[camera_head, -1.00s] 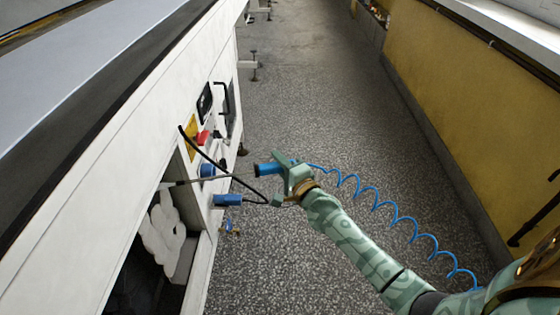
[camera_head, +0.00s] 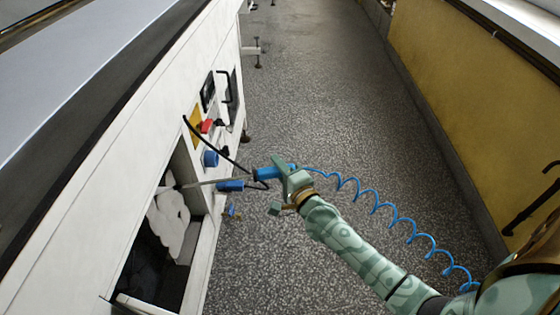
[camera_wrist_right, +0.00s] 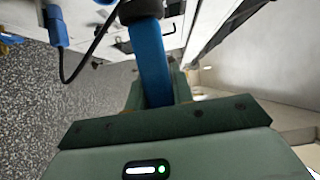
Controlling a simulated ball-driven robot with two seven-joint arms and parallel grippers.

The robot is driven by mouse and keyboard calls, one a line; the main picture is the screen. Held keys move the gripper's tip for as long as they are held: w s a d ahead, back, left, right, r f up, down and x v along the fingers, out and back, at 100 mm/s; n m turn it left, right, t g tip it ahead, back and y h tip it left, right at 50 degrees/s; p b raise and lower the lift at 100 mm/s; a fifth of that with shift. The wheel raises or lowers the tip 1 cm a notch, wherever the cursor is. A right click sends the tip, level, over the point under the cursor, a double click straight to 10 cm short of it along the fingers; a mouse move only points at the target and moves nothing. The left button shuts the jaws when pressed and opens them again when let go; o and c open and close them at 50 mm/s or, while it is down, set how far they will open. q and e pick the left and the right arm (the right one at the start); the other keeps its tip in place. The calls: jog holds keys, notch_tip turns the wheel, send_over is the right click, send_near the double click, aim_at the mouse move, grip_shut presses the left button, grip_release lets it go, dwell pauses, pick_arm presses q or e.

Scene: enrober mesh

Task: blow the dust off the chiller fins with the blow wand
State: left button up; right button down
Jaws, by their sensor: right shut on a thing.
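My right gripper (camera_head: 287,178) is shut on the blue handle of the blow wand (camera_head: 268,173). The handle also shows between the jaws in the right wrist view (camera_wrist_right: 151,62). The wand's thin metal tube runs left from the handle toward an opening in the white machine's side, its tip near the opening's upper edge. Inside the opening, pale grey-white lumps (camera_head: 168,220) that look like dust cover a surface. Fins cannot be made out beneath them. The lower part of the opening is dark. My left gripper is not in view.
A coiled blue air hose (camera_head: 375,203) trails from the wand to the lower right. A black cable loops beside the machine panel (camera_head: 195,165) to a blue connector (camera_head: 230,186). The speckled floor (camera_head: 310,90) is open between the machine and the yellow wall (camera_head: 450,110).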

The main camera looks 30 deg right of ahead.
aim_at(276, 176)
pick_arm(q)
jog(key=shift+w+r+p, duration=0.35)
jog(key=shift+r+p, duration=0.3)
pick_arm(e)
jog(key=shift+s+a, duration=0.6)
jog(key=shift+s, duration=0.2)
jog(key=shift+s+a, duration=0.55)
jog(key=shift+s, duration=0.2)
jog(key=s+d+n, duration=0.3)
jog(key=s+d, duration=0.1)
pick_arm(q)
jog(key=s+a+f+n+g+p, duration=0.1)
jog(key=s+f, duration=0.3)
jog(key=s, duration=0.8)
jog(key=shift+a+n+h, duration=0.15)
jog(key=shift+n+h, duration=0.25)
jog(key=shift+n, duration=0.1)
pick_arm(e)
jog(key=w+a+g, duration=0.1)
jog(key=w+a, duration=0.3)
jog(key=shift+a+f+y, duration=0.35)
jog(key=shift+y, duration=0.05)
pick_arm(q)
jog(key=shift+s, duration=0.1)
